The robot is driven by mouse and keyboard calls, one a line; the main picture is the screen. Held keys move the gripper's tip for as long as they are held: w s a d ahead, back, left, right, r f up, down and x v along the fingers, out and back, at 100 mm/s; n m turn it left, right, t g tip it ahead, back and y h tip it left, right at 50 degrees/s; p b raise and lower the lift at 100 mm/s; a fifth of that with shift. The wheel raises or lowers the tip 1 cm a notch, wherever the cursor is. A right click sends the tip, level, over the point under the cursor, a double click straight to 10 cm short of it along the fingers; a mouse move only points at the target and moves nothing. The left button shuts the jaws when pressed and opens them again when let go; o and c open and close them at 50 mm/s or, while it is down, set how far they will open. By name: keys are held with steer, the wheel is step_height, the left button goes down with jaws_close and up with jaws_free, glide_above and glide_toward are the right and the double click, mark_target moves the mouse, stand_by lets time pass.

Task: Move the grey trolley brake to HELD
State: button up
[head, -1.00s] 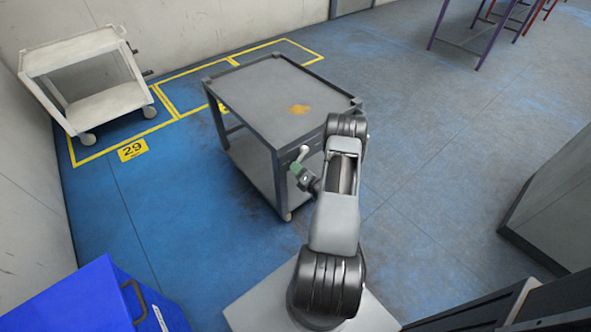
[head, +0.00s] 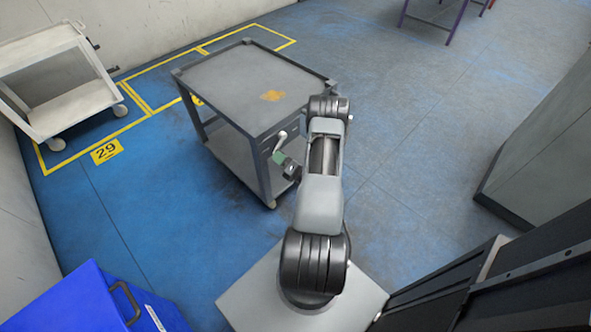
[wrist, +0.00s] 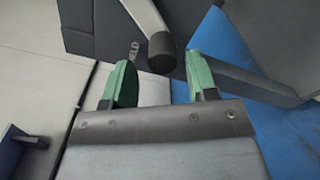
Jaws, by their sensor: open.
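The grey trolley (head: 222,82) stands ahead of my arm, with an orange patch on its top. Its brake lever (head: 281,136), a short pale bar, sticks out at the near corner. In the wrist view the lever (wrist: 148,14) ends in a dark round cap (wrist: 162,52). The word HELD (wrist: 133,51) is printed on the dark panel left of the lever. My gripper (head: 277,157) is open just below the lever. In the wrist view its green fingertips (wrist: 160,80) stand apart, with the cap just beyond the gap between them. I cannot tell whether they touch it.
A white trolley (head: 72,112) stands at the left by the wall, near yellow floor lines and a 29 marker (head: 106,151). A blue box (head: 82,302) is at the lower left. A grey cabinet (head: 540,135) stands at the right. The blue floor right of the trolley is clear.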

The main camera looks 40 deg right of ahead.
steer(key=s, duration=1.1)
steer(key=shift+s+p, duration=0.15)
steer(key=shift+p, duration=0.3)
